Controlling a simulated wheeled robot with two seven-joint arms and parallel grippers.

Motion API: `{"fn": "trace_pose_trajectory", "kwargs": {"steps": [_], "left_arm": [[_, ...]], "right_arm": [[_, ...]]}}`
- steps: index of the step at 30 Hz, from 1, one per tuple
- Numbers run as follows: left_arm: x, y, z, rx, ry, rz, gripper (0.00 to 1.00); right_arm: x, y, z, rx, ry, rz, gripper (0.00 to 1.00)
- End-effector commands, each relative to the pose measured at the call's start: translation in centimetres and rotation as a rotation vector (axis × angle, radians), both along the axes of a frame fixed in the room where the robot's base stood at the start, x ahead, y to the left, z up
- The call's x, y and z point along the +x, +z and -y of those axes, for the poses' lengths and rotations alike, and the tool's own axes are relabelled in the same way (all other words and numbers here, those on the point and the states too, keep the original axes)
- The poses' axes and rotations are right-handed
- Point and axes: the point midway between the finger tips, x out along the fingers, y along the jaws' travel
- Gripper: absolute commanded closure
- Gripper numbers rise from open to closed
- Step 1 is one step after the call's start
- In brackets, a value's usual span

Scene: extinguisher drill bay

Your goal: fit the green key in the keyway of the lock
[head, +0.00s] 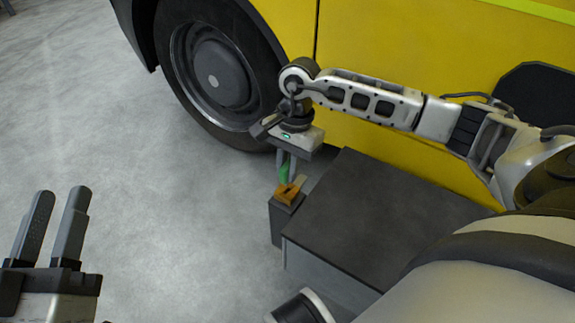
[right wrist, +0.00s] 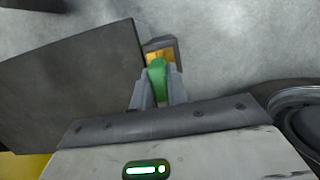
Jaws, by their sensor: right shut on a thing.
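The green key (head: 284,174) is held upright between the fingers of my right gripper (head: 287,170), which is shut on it. The key also shows in the right wrist view (right wrist: 157,78), its far end overlapping the brass-coloured lock face (right wrist: 162,54). In the head view the lock (head: 288,193) is an orange-brass piece on top of a dark post, just below the key. The keyway is hidden, and I cannot tell whether the key touches the lock or is inside it. My left gripper (head: 60,195) is open and empty at the lower left, far from the lock.
A dark-topped box (head: 375,215) stands right beside the lock's post. A yellow vehicle (head: 410,40) with a black wheel (head: 213,72) is behind my right arm. Grey floor (head: 90,120) to the left is clear.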

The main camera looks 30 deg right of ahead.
Motion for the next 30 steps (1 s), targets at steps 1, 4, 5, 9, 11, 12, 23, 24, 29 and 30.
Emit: {"fn": "trace_pose_trajectory", "kwargs": {"steps": [1,4,5,9,11,12,23,24,29,30], "left_arm": [[0.0,-0.2,0.1,-0.002,-0.001,-0.005,0.64],[0.0,-0.2,0.1,-0.001,0.0,-0.003,0.64],[0.0,-0.3,0.0,-0.001,0.0,-0.003,0.64],[0.0,-0.5,0.0,-0.001,0.0,-0.002,0.64],[0.0,-0.6,0.0,-0.001,0.001,-0.001,0.64],[0.0,-0.6,0.0,-0.001,0.0,-0.001,0.64],[0.0,-1.3,0.0,0.0,0.001,-0.002,0.64],[0.0,-1.4,0.0,0.0,0.0,-0.002,0.64],[0.1,-1.9,0.1,0.001,0.0,-0.006,0.64],[0.1,-2.1,0.1,0.002,0.0,-0.007,0.64]], "right_arm": [[0.0,-0.1,0.0,0.0,0.0,0.0,1.0],[0.0,-0.1,0.0,0.0,0.0,0.0,1.0],[0.0,-0.2,0.0,0.0,0.0,0.0,1.0],[0.0,-0.5,0.0,0.0,0.0,0.0,1.0],[0.0,-0.6,0.0,0.0,0.0,0.0,1.0],[0.0,-0.7,0.0,-0.001,0.0,0.0,1.0],[0.0,-1.4,0.0,-0.001,0.0,0.0,1.0],[0.0,-1.5,0.0,-0.001,0.0,0.0,1.0],[0.0,-1.9,0.0,-0.001,0.0,0.0,1.0],[0.0,-2.0,0.0,-0.001,0.0,0.0,1.0]]}}
